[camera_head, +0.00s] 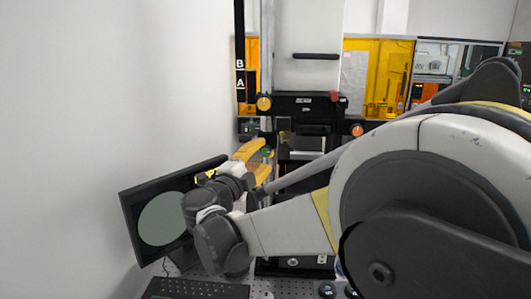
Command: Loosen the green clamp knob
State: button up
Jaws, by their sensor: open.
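The green clamp knob (267,153) is a small green spot on the instrument, just beside the vertical post and partly hidden by my gripper. My gripper (266,161) has yellow fingers and points right and away from me. Its fingers are apart, one above the other, and the green knob appears between or just behind their tips. I cannot tell whether the fingers touch it.
A monitor (127,211) with a round grey image stands left, close behind my wrist. A keyboard (197,290) lies in front. Orange knobs (264,103) (358,129) and a red knob (335,97) sit on the instrument. My arm hides much of the right side.

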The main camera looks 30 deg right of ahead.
jog(key=v, duration=0.9)
jog(key=w+a+r+n+t+y+b, duration=0.2)
jog(key=a+r+n+t+y+b, duration=0.25)
jog(key=a+n+t+y, duration=0.65)
jog(key=s+a+f+n+g+y+b, duration=0.3)
jog(key=f+n+y, duration=0.4)
jog(key=f+n, duration=0.3)
jog(key=s+d+f+n+g+h+b, duration=0.1)
jog(key=s+d+f+n+g+b, duration=0.1)
jog(key=s+f+g, duration=0.3)
jog(key=s+d+f+n+g+h+b, duration=0.1)
jog(key=s+f+g, duration=0.5)
jog(key=s+f, duration=0.8)
notch_tip(320, 180, down, 6)
jog(key=d+n+b, duration=0.1)
jog(key=d+n, duration=0.1)
jog(key=d, duration=0.1)
jog(key=shift+r+n+g, duration=0.15)
jog(key=shift+n+g, duration=0.15)
jog(key=shift+n, duration=0.1)
